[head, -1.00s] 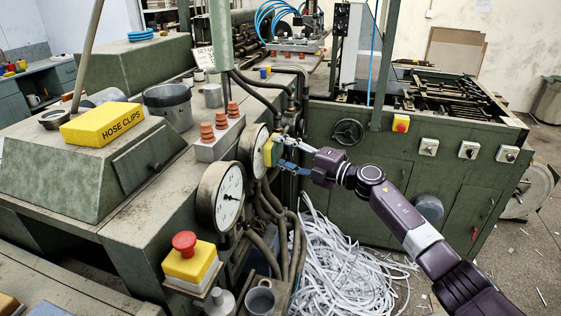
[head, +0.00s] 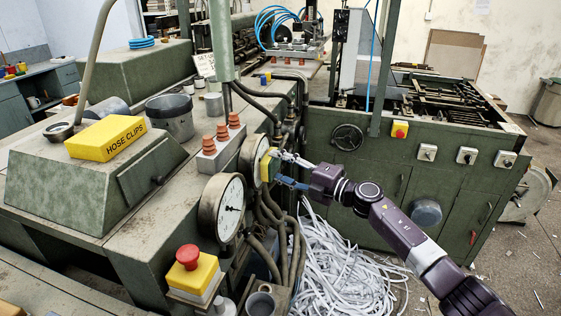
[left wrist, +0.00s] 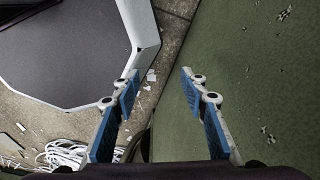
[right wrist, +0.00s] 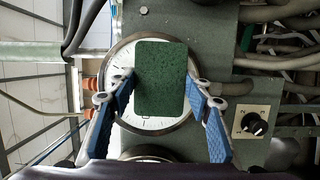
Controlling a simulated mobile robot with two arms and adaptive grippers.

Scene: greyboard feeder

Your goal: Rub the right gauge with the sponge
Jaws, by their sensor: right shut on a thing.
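The right gauge (head: 250,152) is the farther of two round white dials on the green machine's side. The sponge (head: 267,165) is yellow with a green scouring side and lies against or just in front of its face. My right gripper (head: 277,168) is shut on the sponge. In the right wrist view the sponge (right wrist: 162,78) shows its green side between the fingers and hides the middle of the gauge (right wrist: 125,62). I cannot tell whether the sponge touches the dial. My left gripper (left wrist: 157,80) is open and empty, beside a green surface.
The left gauge (head: 231,209) is close by, nearer to me. A red emergency button (head: 188,256) on a yellow box, hoses (head: 272,212) and a heap of white strips (head: 345,262) are near. A black knob (right wrist: 254,124) sits right of the gauge in the right wrist view.

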